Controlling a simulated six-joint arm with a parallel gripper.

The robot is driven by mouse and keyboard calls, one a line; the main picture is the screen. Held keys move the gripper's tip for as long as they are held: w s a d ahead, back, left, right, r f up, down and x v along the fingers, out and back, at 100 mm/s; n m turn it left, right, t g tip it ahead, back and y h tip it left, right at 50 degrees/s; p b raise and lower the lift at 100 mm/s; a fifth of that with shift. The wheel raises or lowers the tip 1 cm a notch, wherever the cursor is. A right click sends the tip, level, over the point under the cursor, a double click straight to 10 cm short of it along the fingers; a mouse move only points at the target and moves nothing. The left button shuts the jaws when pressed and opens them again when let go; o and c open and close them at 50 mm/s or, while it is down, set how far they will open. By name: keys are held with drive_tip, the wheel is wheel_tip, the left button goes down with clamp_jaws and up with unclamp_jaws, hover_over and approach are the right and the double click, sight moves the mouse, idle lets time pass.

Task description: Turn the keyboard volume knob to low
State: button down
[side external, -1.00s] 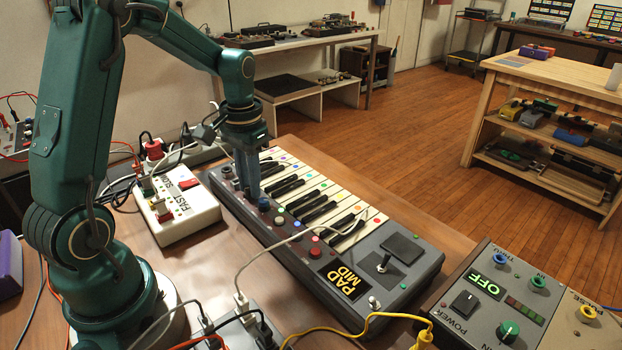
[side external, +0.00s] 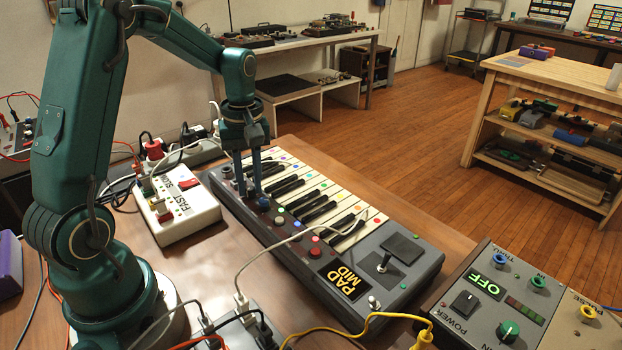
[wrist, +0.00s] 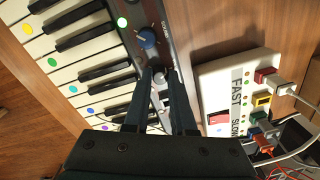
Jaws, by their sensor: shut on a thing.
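The keyboard (side external: 405,288) lies on the table, with a row of knobs and buttons along its panel beside the keys. My gripper (side external: 251,190) points straight down at the far part of that panel. In the wrist view my gripper (wrist: 158,73) has its two fingers around a small grey knob (wrist: 160,82) and is shut on it. The fingers hide much of this knob and its pointer. A blue knob (wrist: 146,38) with a printed scale is just past the fingertips; it also shows in the side view (side external: 264,205). The panel lettering is too small to read surely.
A white FAST/SLOW box (side external: 190,222) with a red switch stands close beside the keyboard. A grey OFF/POWER box (side external: 470,320) is at the right front. A pale cable (side external: 270,247) crosses the keyboard, and a yellow cable (side external: 370,318) runs past its near end.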

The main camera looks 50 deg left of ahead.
drive_tip(key=n, duration=0.5)
drive_tip(key=shift+n, duration=0.3)
drive_tip(key=n, duration=0.5)
drive_tip(key=shift+n, duration=0.3)
drive_tip(key=n, duration=0.5)
drive_tip(key=shift+h, duration=0.3)
drive_tip(key=n, duration=0.5)
drive_tip(key=c, duration=0.7)
unclamp_jaws()
drive_tip(key=shift+c, duration=0.2)
drive_tip(key=shift+r, duration=0.1)
